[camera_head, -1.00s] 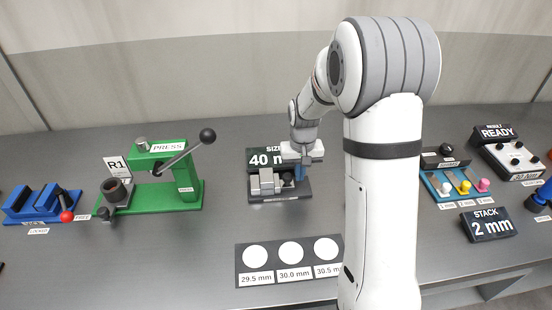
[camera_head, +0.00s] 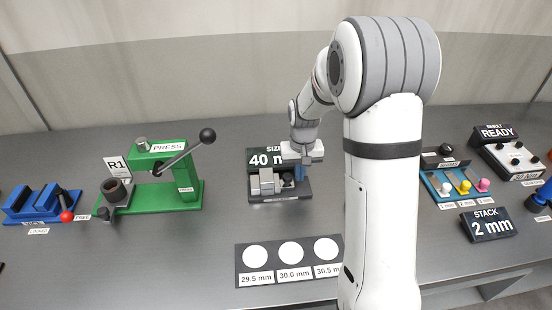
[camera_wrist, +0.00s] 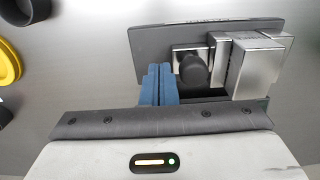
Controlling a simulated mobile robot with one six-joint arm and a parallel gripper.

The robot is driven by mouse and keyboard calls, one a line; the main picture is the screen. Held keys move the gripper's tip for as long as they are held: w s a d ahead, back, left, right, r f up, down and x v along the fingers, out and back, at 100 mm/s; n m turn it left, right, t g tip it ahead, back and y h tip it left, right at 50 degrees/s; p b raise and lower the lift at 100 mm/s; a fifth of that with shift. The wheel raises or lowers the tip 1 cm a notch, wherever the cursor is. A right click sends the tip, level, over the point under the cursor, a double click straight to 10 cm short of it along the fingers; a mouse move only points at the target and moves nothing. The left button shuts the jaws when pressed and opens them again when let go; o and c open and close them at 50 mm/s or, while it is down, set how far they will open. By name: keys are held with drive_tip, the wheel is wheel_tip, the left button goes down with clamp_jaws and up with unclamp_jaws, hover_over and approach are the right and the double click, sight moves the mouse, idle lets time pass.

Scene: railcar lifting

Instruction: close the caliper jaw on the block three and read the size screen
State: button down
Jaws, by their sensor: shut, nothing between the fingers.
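The caliper (camera_head: 282,198) stands on the bench in the middle of the head view, a dark base with metal jaws. Its size screen (camera_head: 262,159) reads "40 m", and my gripper hides the rest. A silver block (camera_wrist: 258,66) sits among the metal jaw parts at the right of the wrist view. I cannot tell which silver part is block three. A dark round knob (camera_wrist: 194,70) stands on the jaw slide. My gripper (camera_wrist: 160,75) is shut and empty, its blue fingers over the caliper base just left of the knob. Contact with the knob is unclear.
A green press (camera_head: 170,192) and a blue vise (camera_head: 36,203) stand at left. A plate with several white discs (camera_head: 291,254) lies in front of the caliper. A stack screen (camera_head: 488,224) reading 2 mm and a READY box (camera_head: 505,148) stand at right.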

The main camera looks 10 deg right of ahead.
drive_tip(key=shift+a, duration=0.15)
drive_tip(key=shift+a, duration=0.45)
drive_tip(key=shift+d, duration=0.1)
idle(0.6)
drive_tip(key=shift+d+r+p, duration=0.15)
drive_tip(key=shift+d+r, duration=0.1)
drive_tip(key=shift+d, duration=0.25)
drive_tip(key=shift+d+r+p, duration=0.15)
drive_tip(key=shift+d+r, duration=0.1)
drive_tip(key=shift+d, duration=0.2)
wheel_tip(320, 180, up, 7)
drive_tip(key=p, duration=0.4)
